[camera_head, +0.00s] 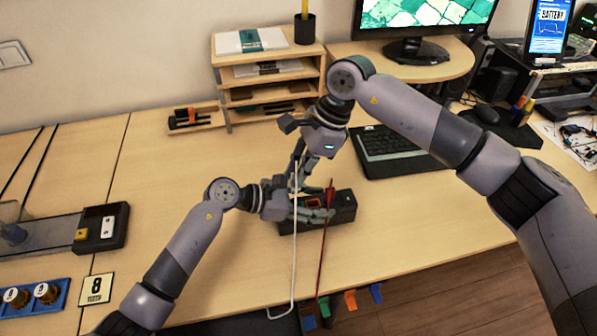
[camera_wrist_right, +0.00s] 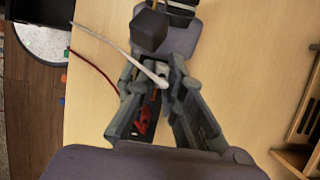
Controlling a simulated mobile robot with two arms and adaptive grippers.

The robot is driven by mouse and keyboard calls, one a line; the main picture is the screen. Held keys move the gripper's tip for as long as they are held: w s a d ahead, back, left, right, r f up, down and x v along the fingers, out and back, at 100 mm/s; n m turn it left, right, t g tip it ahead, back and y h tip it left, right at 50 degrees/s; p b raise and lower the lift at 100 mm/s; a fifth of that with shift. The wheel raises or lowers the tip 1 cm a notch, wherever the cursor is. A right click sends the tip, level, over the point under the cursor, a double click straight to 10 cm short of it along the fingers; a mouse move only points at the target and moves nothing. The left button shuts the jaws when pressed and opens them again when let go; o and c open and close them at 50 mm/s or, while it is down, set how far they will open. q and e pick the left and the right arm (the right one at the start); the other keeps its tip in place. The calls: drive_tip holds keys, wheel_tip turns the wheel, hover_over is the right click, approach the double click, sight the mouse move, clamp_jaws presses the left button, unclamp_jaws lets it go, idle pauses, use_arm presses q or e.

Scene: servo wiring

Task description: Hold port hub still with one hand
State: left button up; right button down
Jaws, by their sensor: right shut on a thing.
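The port hub (camera_head: 343,207) is a black box on the table, with a red-orange outlined spot on top. My left gripper (camera_head: 318,214) lies low against it from the left, its fingers over the hub's near side. Whether those fingers are closed on it cannot be told. My right gripper (camera_head: 300,172) is above the hub, pointing down, shut on the white cable (camera_head: 295,240). In the right wrist view the white plug end (camera_wrist_right: 160,80) sits between the right fingers (camera_wrist_right: 153,72). A red cable (camera_head: 325,245) rises to a red plug (camera_head: 331,190) at the hub.
Several coloured clips (camera_head: 350,299) hang along the front table edge. A keyboard (camera_head: 392,150) lies right of the hub, behind my right arm. A wooden shelf (camera_head: 268,85) stands at the back. A dark tray (camera_head: 108,230) sits at far left.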

use_arm(q)
drive_tip(key=o, duration=0.3)
drive_tip(key=shift+r, duration=0.1)
drive_tip(key=v, duration=1.2)
